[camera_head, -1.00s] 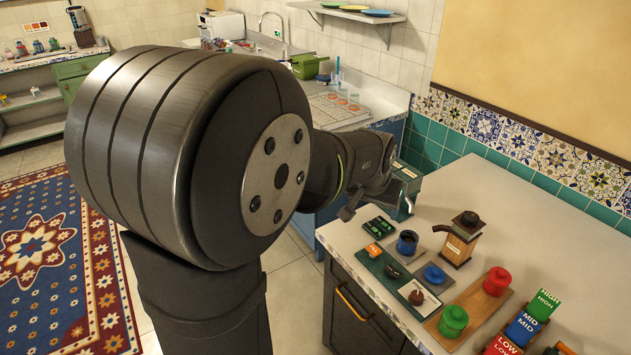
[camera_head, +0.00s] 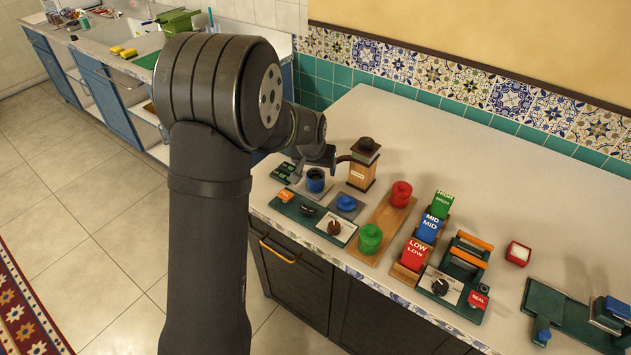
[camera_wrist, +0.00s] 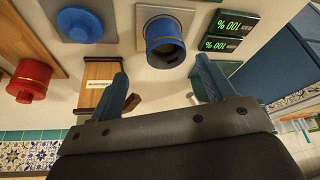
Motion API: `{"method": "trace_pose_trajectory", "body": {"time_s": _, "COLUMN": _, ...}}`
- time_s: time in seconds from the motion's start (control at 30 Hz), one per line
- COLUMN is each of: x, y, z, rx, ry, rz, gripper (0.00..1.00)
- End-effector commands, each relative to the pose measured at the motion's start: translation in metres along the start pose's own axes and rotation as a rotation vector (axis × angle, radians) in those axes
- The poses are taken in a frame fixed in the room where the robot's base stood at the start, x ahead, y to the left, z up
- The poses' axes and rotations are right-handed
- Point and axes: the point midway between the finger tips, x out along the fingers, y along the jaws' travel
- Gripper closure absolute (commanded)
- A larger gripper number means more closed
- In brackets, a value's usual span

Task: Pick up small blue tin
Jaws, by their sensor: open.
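The small blue tin (camera_head: 316,181) stands upright on a grey pad at the counter's left end, its dark top facing up. It also shows in the wrist view (camera_wrist: 165,43), at the upper middle. A low blue lid-like piece with a knob (camera_head: 346,203) sits on another grey pad beside it; the wrist view shows it too (camera_wrist: 79,25). My gripper (camera_head: 316,162) is just behind and above the tin in the head view. In the wrist view my gripper (camera_wrist: 163,75) is open and empty, its fingers apart, with the tin beyond the gap between them.
A wooden grinder-like box (camera_head: 362,166) stands close to my gripper. Small green digital displays (camera_wrist: 230,34) lie beside the tin. A red jar (camera_head: 400,194) and a green jar (camera_head: 370,238) stand on a wooden board. The back of the counter is clear.

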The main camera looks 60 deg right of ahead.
Motion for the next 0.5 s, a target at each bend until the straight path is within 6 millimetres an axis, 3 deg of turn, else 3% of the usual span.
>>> {"method": "trace_pose_trajectory", "body": {"time_s": 0.1, "x": 0.016, "y": 0.0, "z": 0.0, "rx": 0.0, "ry": -0.002, "rz": 0.0, "gripper": 0.25}}
{"method": "trace_pose_trajectory", "body": {"time_s": 0.37, "x": 0.032, "y": -0.003, "z": 0.0, "rx": -0.001, "ry": -0.001, "rz": 0.0, "gripper": 0.25}}
{"method": "trace_pose_trajectory", "body": {"time_s": 0.5, "x": 0.052, "y": -0.008, "z": 0.0, "rx": -0.002, "ry": -0.003, "rz": 0.0, "gripper": 0.25}}
